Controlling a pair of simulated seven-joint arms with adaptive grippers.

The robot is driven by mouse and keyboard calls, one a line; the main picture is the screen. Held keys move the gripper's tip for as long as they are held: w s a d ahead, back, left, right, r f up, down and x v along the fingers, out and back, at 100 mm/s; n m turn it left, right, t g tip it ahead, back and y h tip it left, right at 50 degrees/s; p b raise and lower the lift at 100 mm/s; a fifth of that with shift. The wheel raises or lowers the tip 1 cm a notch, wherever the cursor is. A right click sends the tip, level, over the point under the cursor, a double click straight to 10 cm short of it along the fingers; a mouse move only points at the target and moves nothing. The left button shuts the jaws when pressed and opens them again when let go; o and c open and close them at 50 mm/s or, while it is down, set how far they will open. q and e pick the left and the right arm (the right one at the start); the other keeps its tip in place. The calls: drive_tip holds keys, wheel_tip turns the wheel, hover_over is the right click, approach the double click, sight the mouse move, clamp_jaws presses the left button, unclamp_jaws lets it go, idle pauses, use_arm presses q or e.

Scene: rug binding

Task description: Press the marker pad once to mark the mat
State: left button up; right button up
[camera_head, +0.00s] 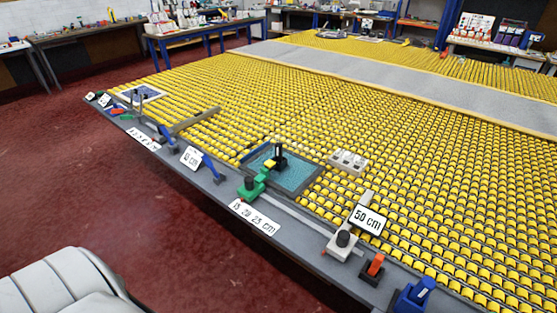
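A teal mat (297,177) lies in a dark frame on the yellow roller table, near its front edge. A small black upright piece (280,152) with a yellow block (269,164) beside it stands over the mat. A green device (250,188) sits at the mat's front left corner and reaches toward the yellow block. Which of these is the marker pad I cannot tell, and any mark on the mat is too small to make out. Neither of my grippers is in view.
The grey front rail (195,182) carries number signs, a white device with a black knob (343,242), an orange switch (375,265) and a blue device (414,296). A white block (348,161) sits right of the mat. Red floor (150,230) lies in front.

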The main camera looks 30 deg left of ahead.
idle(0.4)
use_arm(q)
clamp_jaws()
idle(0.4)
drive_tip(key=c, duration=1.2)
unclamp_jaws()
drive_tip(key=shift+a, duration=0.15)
